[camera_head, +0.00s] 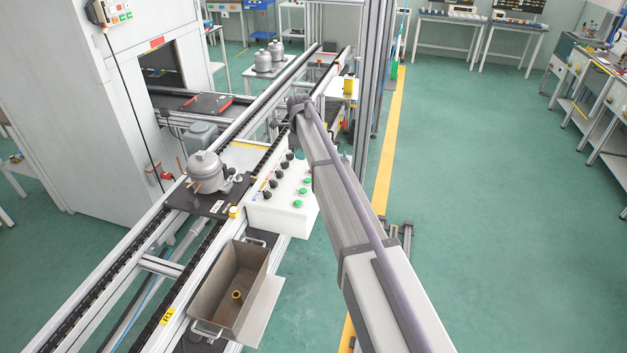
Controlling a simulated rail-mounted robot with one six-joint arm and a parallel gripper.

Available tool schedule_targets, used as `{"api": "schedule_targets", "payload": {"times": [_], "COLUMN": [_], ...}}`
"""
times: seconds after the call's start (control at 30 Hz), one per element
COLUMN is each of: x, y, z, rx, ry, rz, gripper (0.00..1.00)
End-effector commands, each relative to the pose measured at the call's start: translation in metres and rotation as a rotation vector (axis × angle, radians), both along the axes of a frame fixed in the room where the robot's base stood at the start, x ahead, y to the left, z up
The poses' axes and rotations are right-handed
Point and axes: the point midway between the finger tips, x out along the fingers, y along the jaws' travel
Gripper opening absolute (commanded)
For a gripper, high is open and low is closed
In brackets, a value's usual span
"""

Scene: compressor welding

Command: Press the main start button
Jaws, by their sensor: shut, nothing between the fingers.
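A white control box (283,208) is mounted beside the conveyor rail, left of my arm. Its sloped top carries several black knobs (273,184) and green buttons; one green button (297,203) is at the near end, another (303,191) is behind it, and a third (308,180) is close to my arm's edge. The labels are too small to read, so I cannot tell which is the main start button. My arm reaches from the lower right over the box's right side to a dark joint. My gripper cannot be made out; the arm seems to hide it.
A grey compressor (205,166) sits on a dark pallet (191,201) on the conveyor. A metal bin (241,275) holding a brass-coloured part stands in front of the box. A tall white cabinet (75,100) with its own button panel (107,12) stands left.

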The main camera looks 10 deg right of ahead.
Motion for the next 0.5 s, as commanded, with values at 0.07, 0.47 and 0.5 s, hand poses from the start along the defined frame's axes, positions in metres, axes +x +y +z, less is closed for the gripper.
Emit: {"api": "schedule_targets", "payload": {"times": [0.07,0.47,0.5], "x": [0.000,0.000,0.001], "y": [-0.001,-0.001,-0.001], "z": [0.000,-0.021,-0.028], "rx": [0.000,0.000,0.000], "ry": [0.000,0.000,0.000], "rz": [-0.003,0.001,0.001], "gripper": [0.00,0.00,0.00]}}
